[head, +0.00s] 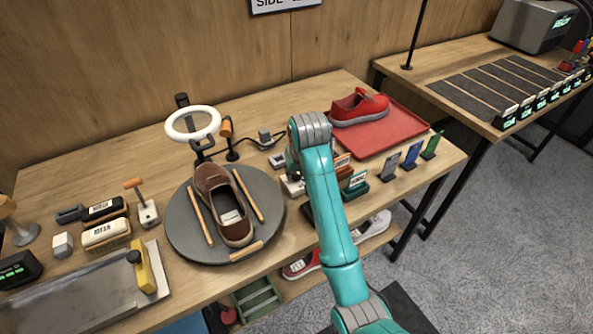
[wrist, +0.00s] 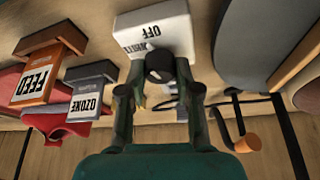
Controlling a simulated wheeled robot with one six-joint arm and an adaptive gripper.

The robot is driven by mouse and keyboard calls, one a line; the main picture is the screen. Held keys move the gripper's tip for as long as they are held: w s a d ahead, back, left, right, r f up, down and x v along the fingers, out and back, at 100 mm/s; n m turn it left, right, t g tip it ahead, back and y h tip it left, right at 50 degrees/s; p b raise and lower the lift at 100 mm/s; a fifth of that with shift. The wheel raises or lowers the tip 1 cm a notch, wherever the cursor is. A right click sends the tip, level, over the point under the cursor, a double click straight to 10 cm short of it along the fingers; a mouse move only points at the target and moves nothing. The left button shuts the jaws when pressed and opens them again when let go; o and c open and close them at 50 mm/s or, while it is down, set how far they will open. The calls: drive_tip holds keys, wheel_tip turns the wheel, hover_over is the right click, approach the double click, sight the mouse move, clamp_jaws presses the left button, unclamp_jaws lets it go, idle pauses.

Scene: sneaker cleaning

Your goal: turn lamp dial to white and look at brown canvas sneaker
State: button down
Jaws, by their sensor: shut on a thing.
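The brown sneaker (head: 208,180) lies between wooden bars on a round grey turntable (head: 188,240) in the head view. A white ring lamp (head: 177,136) stands behind it. The white lamp dial box (head: 291,188) is right of the turntable, partly hidden by my arm. In the wrist view, the box (wrist: 180,25) shows the word OFF and a partly covered second label. My gripper (wrist: 160,82) is shut on the dark round dial (wrist: 160,66), one finger on each side. The dial's pointer setting cannot be made out.
A red tray (head: 405,130) with a red shoe (head: 350,108) is at the back right. Small labelled stands, including FEED (wrist: 35,85) and OZONE (wrist: 85,105), are close to my gripper. Brushes (head: 105,232) and a metal tray (head: 70,305) are on the left.

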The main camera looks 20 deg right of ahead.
drive_tip(key=n+y, duration=0.1)
drive_tip(key=n, duration=0.3)
drive_tip(key=shift+d+n+y, duration=0.15)
drive_tip(key=shift+n+y, duration=0.15)
drive_tip(key=shift+y, duration=0.1)
drive_tip(key=shift+n+g+y, duration=0.35)
drive_tip(key=shift+n, duration=0.8)
drive_tip(key=shift+n+g+y, duration=0.35)
drive_tip(key=shift+n, duration=0.8)
drive_tip(key=c, duration=0.8)
unclamp_jaws()
